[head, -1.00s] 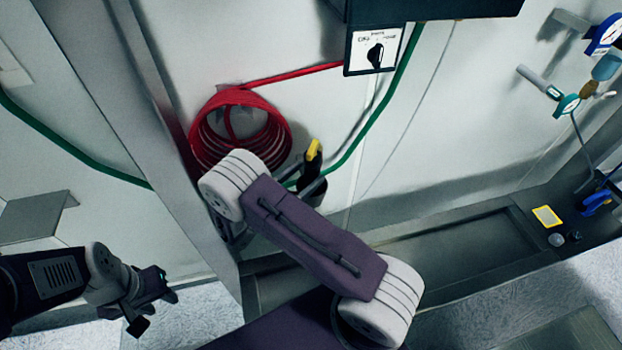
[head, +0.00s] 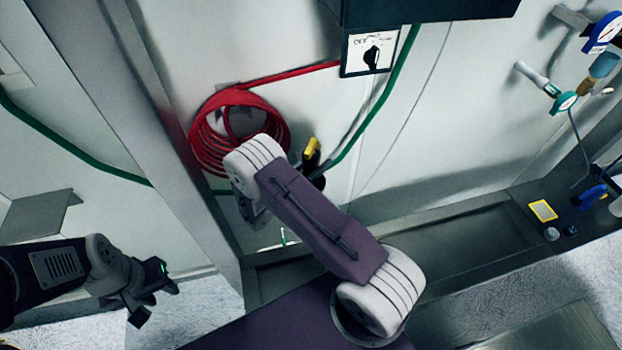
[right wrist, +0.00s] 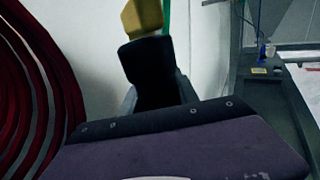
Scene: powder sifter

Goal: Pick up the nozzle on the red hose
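The nozzle (head: 311,156), black with a yellow part, is against the wall just right of the red hose coil (head: 220,135). In the right wrist view the nozzle (right wrist: 152,62) stands upright straight ahead, its yellow part on top. My right gripper (right wrist: 157,95) has a grey finger at each side of the nozzle's lower black body. The fingers look apart around it; any contact is hard to see. My left gripper (head: 156,300) is open and empty at the lower left, far from the nozzle.
A metal post (head: 150,120) stands left of the coil. Gauges (head: 603,32) and a yellow-edged item (head: 543,210) are at right.

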